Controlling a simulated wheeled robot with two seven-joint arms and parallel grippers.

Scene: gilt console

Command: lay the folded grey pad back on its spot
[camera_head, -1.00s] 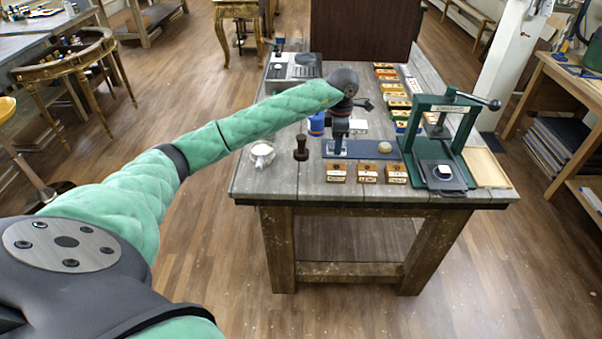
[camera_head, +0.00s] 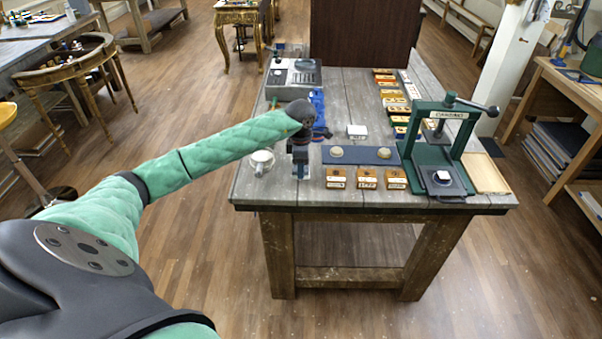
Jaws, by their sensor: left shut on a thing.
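My left gripper (camera_head: 300,168) hangs over the near left part of the wooden table (camera_head: 248,189), left of the dark blue mat (camera_head: 375,156). It is shut on a small grey piece, which looks like the folded grey pad (camera_head: 300,176). The fingers hide much of it, and I cannot tell whether it touches the table. My right gripper is not in view.
A white cup (camera_head: 261,161) stands just left of the gripper. A green press (camera_head: 408,150) stands at the right, and a grey machine (camera_head: 281,77) at the back left.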

